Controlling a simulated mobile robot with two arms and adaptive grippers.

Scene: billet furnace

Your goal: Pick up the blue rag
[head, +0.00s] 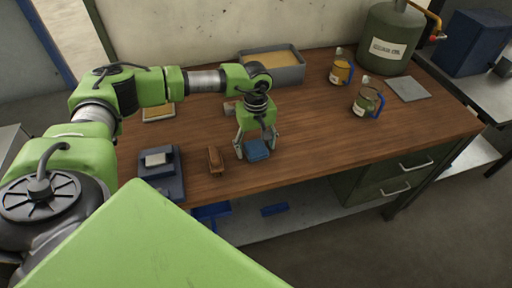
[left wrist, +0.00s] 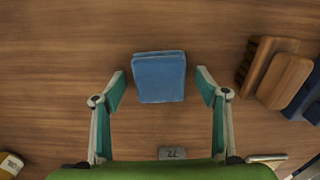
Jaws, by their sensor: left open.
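The blue rag (head: 257,150) is a folded, roughly square pad lying flat on the wooden table (head: 320,125) near its front edge. In the left wrist view the blue rag (left wrist: 160,77) lies at the top centre, just beyond and between the two fingertips. My left gripper (head: 255,153) points down over the rag with its fingers spread on either side. In the left wrist view the left gripper (left wrist: 160,82) is open and empty, with a gap between each finger and the rag. My right gripper is not in view.
A brown wooden brush or block (head: 215,160) lies just left of the rag. A dark blue device (head: 172,184) stands farther left. The table's middle right is clear.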

